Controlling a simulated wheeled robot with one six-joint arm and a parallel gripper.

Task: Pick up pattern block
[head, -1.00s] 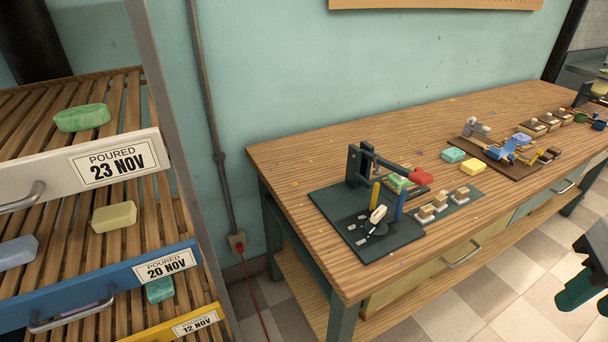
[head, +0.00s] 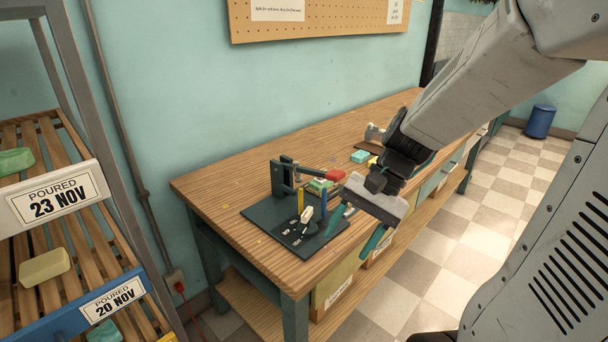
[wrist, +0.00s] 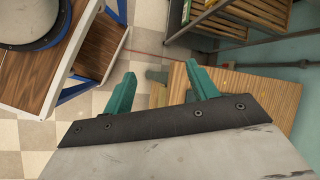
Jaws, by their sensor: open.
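My gripper (head: 356,231) is open and empty in the head view, its teal fingers in front of the bench's front edge. In the wrist view its two teal fingers (wrist: 162,88) are spread, with floor and the bench end beyond. The dark press (head: 285,215) with a red-tipped lever stands on the bench, left of my gripper, with a small cream piece (head: 307,214) on its base. The row of small cream-topped wooden blocks beside the press is hidden behind my gripper now. I cannot tell which block is the pattern block.
The wooden bench (head: 225,180) runs back to the right; its left end is clear. A teal soap (head: 359,157) lies farther along it. A drying rack (head: 90,230) with soaps stands at left. A round-topped item (wrist: 38,22) sits on another table in the wrist view.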

